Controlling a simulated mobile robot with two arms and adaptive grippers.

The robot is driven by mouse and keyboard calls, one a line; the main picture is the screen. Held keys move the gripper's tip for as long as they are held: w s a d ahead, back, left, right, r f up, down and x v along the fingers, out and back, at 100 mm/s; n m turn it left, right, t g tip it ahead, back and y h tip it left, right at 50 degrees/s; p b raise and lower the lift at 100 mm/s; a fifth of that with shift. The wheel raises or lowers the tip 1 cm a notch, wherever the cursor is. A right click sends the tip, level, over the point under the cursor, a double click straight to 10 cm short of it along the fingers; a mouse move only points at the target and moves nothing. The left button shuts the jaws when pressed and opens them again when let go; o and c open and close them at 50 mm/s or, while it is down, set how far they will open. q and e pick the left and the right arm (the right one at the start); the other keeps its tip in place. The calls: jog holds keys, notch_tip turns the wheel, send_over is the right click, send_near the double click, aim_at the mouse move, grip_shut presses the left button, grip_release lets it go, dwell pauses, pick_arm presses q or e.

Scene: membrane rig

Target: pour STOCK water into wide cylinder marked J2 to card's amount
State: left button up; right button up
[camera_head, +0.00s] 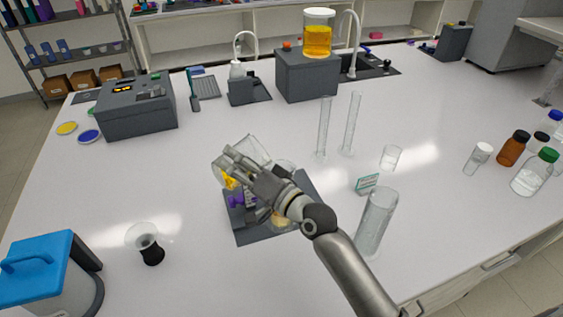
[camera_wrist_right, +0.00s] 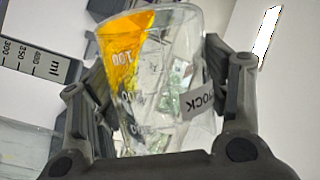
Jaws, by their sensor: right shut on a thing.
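My right gripper (camera_head: 240,165) is shut on a clear glass beaker (camera_head: 255,149), above the grey rig at mid-table. In the right wrist view the beaker (camera_wrist_right: 165,100) stands between both fingers, its STOCK label upside down. Its water level is not clear. An orange patch shows at its upper left; I cannot tell whether it is seen through the glass. A wide clear cylinder (camera_head: 375,220) stands upright to the right of my right forearm, apart from the beaker; its marking is unreadable. A small greenish card (camera_head: 367,184) stands behind it, its text too small to read. My left gripper is not in view.
Two tall narrow cylinders (camera_head: 324,128) and a small clear beaker (camera_head: 390,157) stand behind the card. Several bottles (camera_head: 513,148) are at the right. A funnel-like piece on a black base (camera_head: 149,244) and a blue-lidded box (camera_head: 40,265) are at the left.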

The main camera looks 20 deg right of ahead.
jog(key=shift+a+r+n+p, duration=0.1)
jog(key=shift+r+n+p, duration=0.25)
jog(key=shift+p, duration=0.7)
jog(key=shift+f+n+g+p, duration=0.1)
jog(key=shift+n+g+p, duration=0.2)
jog(key=shift+p, duration=0.1)
jog(key=shift+f, duration=0.1)
dwell(0.7)
